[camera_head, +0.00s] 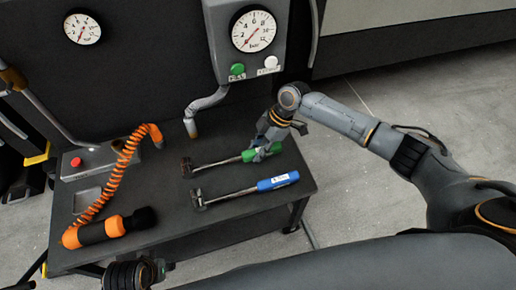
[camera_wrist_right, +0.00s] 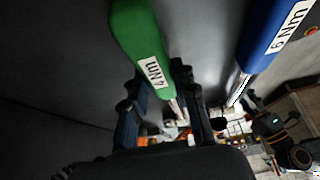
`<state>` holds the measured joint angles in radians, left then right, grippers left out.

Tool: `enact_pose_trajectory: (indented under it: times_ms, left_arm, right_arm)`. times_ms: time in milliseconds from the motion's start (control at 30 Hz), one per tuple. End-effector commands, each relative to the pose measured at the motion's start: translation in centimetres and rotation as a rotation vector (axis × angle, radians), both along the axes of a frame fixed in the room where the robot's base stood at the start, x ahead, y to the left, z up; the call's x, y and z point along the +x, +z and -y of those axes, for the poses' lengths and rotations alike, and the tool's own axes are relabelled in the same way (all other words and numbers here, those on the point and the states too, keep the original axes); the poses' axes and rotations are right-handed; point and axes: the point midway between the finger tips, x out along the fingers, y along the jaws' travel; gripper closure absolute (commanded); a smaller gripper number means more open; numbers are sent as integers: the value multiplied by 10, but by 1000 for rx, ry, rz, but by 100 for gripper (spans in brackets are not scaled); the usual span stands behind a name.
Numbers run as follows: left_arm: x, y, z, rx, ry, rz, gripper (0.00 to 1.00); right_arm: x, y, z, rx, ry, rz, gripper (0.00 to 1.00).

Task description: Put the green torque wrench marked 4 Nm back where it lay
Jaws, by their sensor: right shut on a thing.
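The green torque wrench (camera_head: 248,156) is at the right part of the dark bench top, its metal head toward the left. My right gripper (camera_head: 262,149) is shut on its green handle. In the right wrist view the handle (camera_wrist_right: 140,45) shows the label "4 Nm" and passes between my fingers (camera_wrist_right: 165,110). I cannot tell whether the wrench touches the bench or is just above it. A blue torque wrench (camera_head: 272,184), marked 6 Nm in the wrist view (camera_wrist_right: 268,40), lies nearer the front, roughly parallel. A dark part of my left arm shows at the bottom; its fingers are unclear.
The bench (camera_head: 172,205) also carries an orange tool (camera_head: 98,230) with a coiled orange hose and a box with a red button (camera_head: 78,162). A grey gauge box (camera_head: 250,45) with a bent pipe (camera_head: 205,102) stands behind the wrenches. Bare bench top lies left of the wrenches.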

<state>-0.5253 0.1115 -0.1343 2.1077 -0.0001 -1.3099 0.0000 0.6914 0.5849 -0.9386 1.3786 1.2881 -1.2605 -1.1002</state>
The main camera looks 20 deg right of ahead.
Motion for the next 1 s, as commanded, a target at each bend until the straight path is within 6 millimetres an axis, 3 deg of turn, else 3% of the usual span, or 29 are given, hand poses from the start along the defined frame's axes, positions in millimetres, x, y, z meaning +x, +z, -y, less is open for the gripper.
enact_pose_trajectory:
  times_ms: [267, 300, 400, 767, 1000]
  left_arm:
    - [2, 0, 1, -1, -2, 6, 60]
    - [2, 1, 1, -1, -2, 6, 60]
    - [2, 1, 1, -1, -2, 6, 60]
    - [0, 1, 0, 2, -4, 2, 60]
    - [1, 1, 0, 0, -2, 3, 60]
  right_arm:
    - [-1, -1, -1, -1, 1, -2, 100]
    - [-1, -1, 0, -1, 1, -2, 66]
    - [-1, -1, 0, -1, 1, -2, 46]
    - [-1, 0, 2, -4, 0, -2, 46]
    - [1, 35, 19, -3, 0, 1, 46]
